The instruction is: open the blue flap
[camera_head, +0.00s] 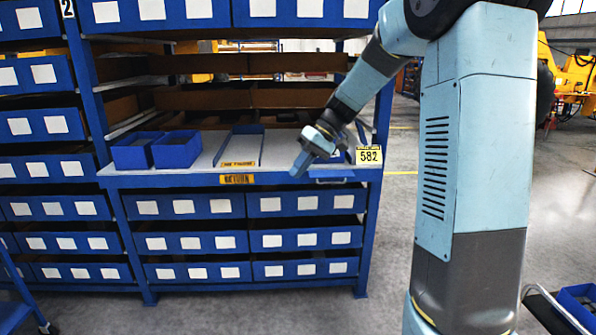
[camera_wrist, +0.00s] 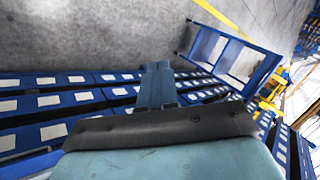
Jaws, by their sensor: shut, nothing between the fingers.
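A blue flap (camera_head: 331,174) with a thin bar handle shows at the front edge of the rack's work surface, below the yellow 582 tag (camera_head: 369,155). My gripper (camera_head: 297,170) points down and to the left, just left of the flap, at the edge of the surface. Its fingers are shut with nothing in them. I cannot tell whether it touches the flap. In the wrist view, my shut gripper (camera_wrist: 157,72) shows past the dark wrist plate, and I cannot make out the flap there.
Two blue bins (camera_head: 155,150) and a shallow tray (camera_head: 241,147) sit on the light surface (camera_head: 205,175). Labelled drawers (camera_head: 190,207) fill the rack below. A blue cart (camera_wrist: 222,57) stands on the floor in the wrist view. The floor before the rack is clear.

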